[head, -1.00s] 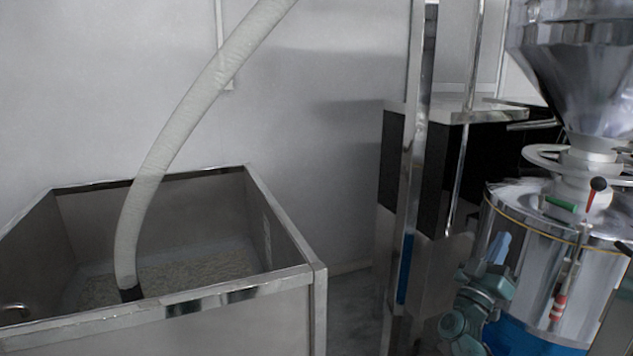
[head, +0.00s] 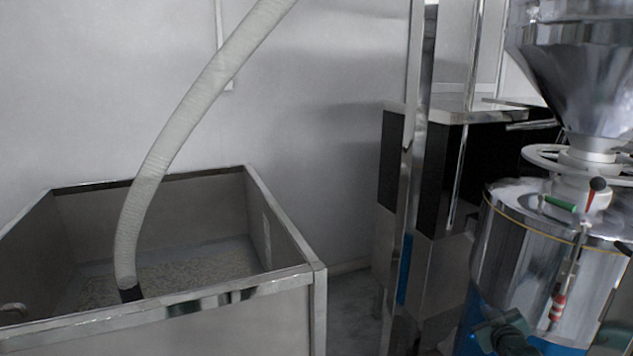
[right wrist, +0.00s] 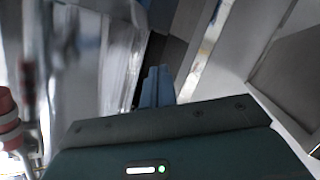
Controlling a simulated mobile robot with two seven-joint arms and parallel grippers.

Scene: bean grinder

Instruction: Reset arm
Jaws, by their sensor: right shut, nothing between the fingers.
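My right gripper (right wrist: 158,86) shows in the right wrist view as two blue fingers close together, shut and empty. In the head view, only a teal part of my right arm is clear at the bottom right, in front of the steel grinder drum (head: 510,235); I cannot clearly make out the fingertips there. My left gripper is not in view.
A funnel hopper (head: 585,85) stands above the drum, with a red-knobbed lever (head: 597,185) and green handle (head: 561,203) below it. A steel bin (head: 316,300) with pale grains and a hose (head: 160,160) stands left. A steel post (head: 410,190) rises between.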

